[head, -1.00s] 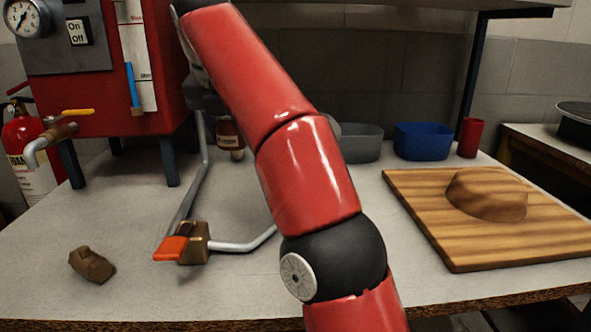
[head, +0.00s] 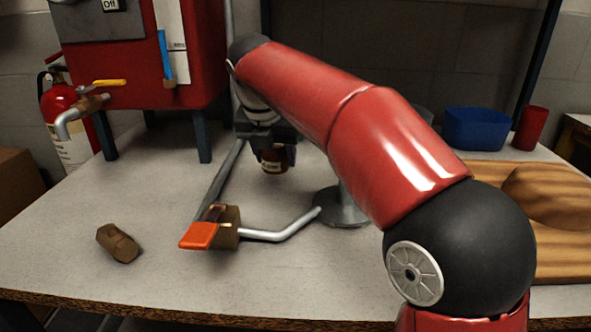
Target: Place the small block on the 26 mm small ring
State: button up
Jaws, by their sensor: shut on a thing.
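My gripper (head: 273,152) points down over the back middle of the worktable, partly behind my arm. It is shut on a small reddish-brown block (head: 274,165) with a pale label band, which I take to be the small block. The block seems to be above the table behind the metal pipe frame; its exact height is hard to tell. I cannot make out a 26 mm ring; my arm hides part of the table's middle. A brown faceted lump (head: 118,243) lies apart at the front left of the table.
A round grey base (head: 342,210) is beside my arm. A red boiler (head: 150,60) with a tap is back left. A blue bin (head: 476,130), red cup (head: 530,128) and wooden board (head: 565,240) are right.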

aim_at(297, 180)
notch_tip(297, 180, down, 2)
jog(key=shift+f, duration=0.1)
jog(key=d, duration=0.2)
jog(key=d+f+b, duration=0.1)
jog(key=d, duration=0.1)
jog(key=shift+f, duration=0.15)
jog(key=shift+f, duration=0.1)
jog(key=o, duration=1)
